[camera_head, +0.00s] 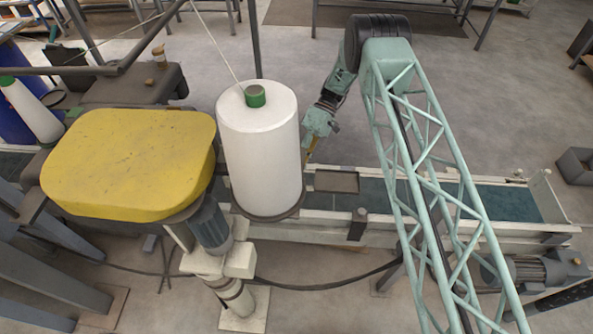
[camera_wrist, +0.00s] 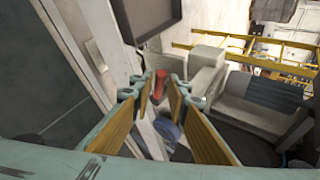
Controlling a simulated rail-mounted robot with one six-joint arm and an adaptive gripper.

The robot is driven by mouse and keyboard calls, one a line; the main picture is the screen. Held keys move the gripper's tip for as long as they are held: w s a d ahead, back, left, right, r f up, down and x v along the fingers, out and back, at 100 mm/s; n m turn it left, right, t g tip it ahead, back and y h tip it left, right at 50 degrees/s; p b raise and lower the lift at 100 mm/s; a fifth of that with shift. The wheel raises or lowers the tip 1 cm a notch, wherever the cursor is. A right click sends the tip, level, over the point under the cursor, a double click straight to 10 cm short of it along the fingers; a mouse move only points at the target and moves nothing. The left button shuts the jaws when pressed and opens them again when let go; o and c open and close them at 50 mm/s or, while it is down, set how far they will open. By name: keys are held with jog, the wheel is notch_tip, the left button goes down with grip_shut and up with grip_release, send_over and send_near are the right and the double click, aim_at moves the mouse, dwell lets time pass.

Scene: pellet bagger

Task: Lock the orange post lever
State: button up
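An orange-red lever (camera_wrist: 160,83) shows in the wrist view, just beyond and between my fingertips. Its lower part and its pivot are hard to make out. My gripper (camera_wrist: 161,95) has two wood-coloured finger pads with a gap between the tips. It is open, and I cannot tell whether a finger touches the lever. In the head view my gripper (camera_head: 310,152) is small, behind the white spool and above the conveyor's far side. The lever cannot be made out there.
A large white spool (camera_head: 260,150) and a yellow cover (camera_head: 130,165) stand left of my arm. The conveyor belt (camera_head: 505,202) runs to the right. In the wrist view a dark box (camera_wrist: 146,18) hangs close beyond the fingertips, and a blue round part (camera_wrist: 167,128) lies below.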

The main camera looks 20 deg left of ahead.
jog(key=shift+s+f, duration=0.25)
jog(key=shift+s, duration=0.1)
grip_shut()
